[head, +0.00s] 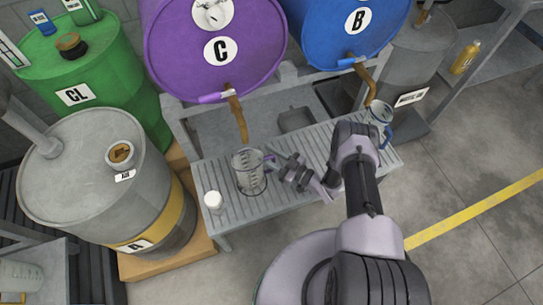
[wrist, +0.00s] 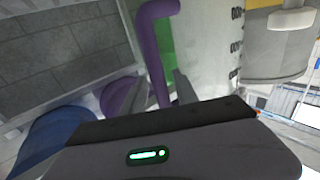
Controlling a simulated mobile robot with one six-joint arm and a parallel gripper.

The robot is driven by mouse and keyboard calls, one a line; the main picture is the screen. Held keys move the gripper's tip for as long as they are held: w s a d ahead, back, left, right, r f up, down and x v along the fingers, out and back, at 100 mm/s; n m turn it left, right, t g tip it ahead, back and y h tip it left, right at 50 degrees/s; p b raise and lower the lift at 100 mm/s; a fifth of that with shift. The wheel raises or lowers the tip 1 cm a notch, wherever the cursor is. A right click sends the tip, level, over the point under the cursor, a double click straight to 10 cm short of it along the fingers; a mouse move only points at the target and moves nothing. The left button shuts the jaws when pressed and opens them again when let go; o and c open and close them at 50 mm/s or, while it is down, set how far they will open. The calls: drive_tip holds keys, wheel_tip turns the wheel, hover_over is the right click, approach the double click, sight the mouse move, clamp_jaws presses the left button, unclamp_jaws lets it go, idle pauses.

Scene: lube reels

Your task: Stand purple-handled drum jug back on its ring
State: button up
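The clear graduated drum jug (head: 248,175) looks roughly upright over the slatted bench under drum C. Its purple handle (head: 269,158) faces my gripper (head: 284,171). A dark ring outline shows around the jug's base; I cannot tell whether the base is seated in it. In the wrist view the purple handle (wrist: 155,55) runs down between me and the jug's marked wall (wrist: 215,45). A grey finger (wrist: 186,90) of mine is just right of the handle.
Drum C's tap (head: 238,115) hangs above the jug. A blue-handled jug (head: 380,115) stands at the bench's right end under drum B (head: 350,30).

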drive_tip(key=p+v, duration=0.2)
drive_tip(key=v, duration=1)
drive_tip(key=shift+p, duration=0.35)
drive_tip(key=shift+s+r, duration=0.1)
